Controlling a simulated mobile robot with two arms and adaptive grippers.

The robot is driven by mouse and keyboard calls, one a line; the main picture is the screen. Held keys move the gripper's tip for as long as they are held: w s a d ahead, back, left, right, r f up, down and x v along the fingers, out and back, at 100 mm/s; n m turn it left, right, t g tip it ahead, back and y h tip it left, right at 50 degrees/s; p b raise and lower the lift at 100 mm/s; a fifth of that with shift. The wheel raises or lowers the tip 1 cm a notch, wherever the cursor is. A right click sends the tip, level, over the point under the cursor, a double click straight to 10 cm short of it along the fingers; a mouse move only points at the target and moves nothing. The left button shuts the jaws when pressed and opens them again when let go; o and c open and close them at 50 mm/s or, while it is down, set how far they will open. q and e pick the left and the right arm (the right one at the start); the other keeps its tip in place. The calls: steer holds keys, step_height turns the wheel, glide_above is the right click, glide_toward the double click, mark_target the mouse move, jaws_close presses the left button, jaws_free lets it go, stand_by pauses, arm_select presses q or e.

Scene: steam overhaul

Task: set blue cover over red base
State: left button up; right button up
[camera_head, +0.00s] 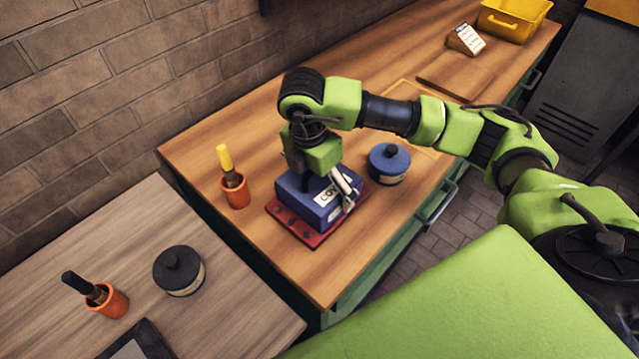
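The blue cover (318,211) is a box with a white label on top, partly readable. It is on or just above the red base (290,224), a flat plate on the wooden bench. The base shows along the cover's left and front edges; I cannot tell whether the cover is fully seated. My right gripper (327,184) is down at the cover from above, with a pale finger along its right side. The other finger is partly hidden, so whether the grip is closed is unclear. My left gripper is out of view.
On the bench, an orange cup (236,192) with a yellow-handled tool stands left of the base, and a round blue tin (389,164) stands to the right. A yellow bin (514,18) is at the far end. A brick wall (120,80) runs behind.

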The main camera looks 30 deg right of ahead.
steer(key=shift+a+r, duration=0.15)
steer(key=shift+r, duration=0.2)
steer(key=r, duration=0.3)
steer(key=r+b, duration=0.1)
steer(key=shift+a+r, duration=0.3)
steer(key=shift+r, duration=0.05)
steer(key=r, duration=0.5)
steer(key=shift+s+a+r, duration=0.2)
steer(key=shift+a+r, duration=0.1)
steer(key=shift+a, duration=0.05)
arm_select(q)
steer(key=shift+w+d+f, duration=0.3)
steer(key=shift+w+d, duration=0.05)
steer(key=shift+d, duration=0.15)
arm_select(e)
steer(key=shift+a+r, duration=0.1)
steer(key=shift+r, duration=0.55)
